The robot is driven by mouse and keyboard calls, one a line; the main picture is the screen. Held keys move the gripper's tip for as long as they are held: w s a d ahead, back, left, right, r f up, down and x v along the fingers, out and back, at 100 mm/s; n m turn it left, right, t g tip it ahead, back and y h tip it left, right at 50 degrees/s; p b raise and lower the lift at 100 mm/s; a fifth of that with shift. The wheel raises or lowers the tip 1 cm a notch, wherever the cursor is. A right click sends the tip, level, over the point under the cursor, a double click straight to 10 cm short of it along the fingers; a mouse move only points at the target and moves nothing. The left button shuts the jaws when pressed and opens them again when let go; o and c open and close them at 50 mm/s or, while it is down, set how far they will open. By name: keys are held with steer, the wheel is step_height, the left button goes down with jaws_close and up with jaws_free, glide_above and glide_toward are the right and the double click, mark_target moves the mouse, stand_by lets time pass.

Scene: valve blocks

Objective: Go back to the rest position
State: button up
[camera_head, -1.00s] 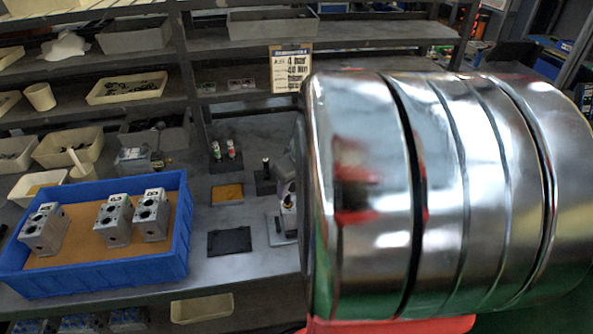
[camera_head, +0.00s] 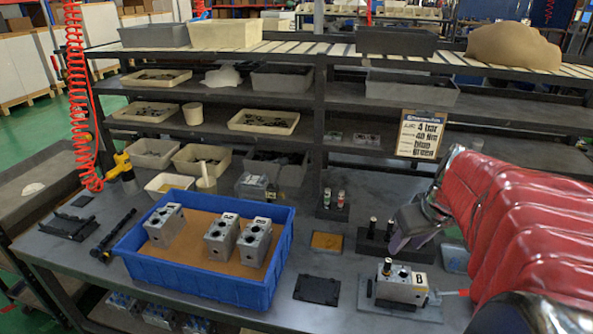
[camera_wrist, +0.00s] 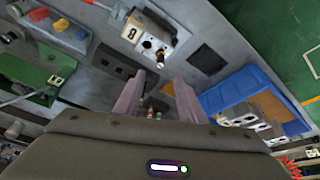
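My gripper (camera_head: 408,235) is above the right part of the bench in the head view, with my red-covered arm behind it at the right edge. In the wrist view my gripper (camera_wrist: 158,92) has its two fingers apart with nothing held between them. A grey valve block (camera_head: 402,284) sits on a flat plate on the bench, below the gripper in the head view; it also shows in the wrist view (camera_wrist: 146,40), beyond the fingertips and apart from them. A blue tray (camera_head: 200,285) holds three grey valve blocks (camera_head: 222,237).
A black pad (camera_head: 317,289) and a yellow pad (camera_head: 327,241) lie between tray and block. A small stand (camera_head: 333,207) holds bottles. Shelves with bins and a paper sign (camera_head: 420,134) rise behind. A coiled red hose (camera_head: 80,100) hangs at left.

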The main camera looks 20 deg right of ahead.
stand_by(0.5)
steer(key=s+a+r, duration=0.1)
steer(key=s+a, duration=0.1)
steer(key=a, duration=1.1)
steer(key=s+a+n+t+y, duration=0.1)
steer(key=s+a, duration=0.2)
steer(key=a, duration=1)
steer(key=shift+a+r+n, duration=0.2)
steer(key=shift+r+n, duration=0.1)
steer(key=shift+r, duration=0.1)
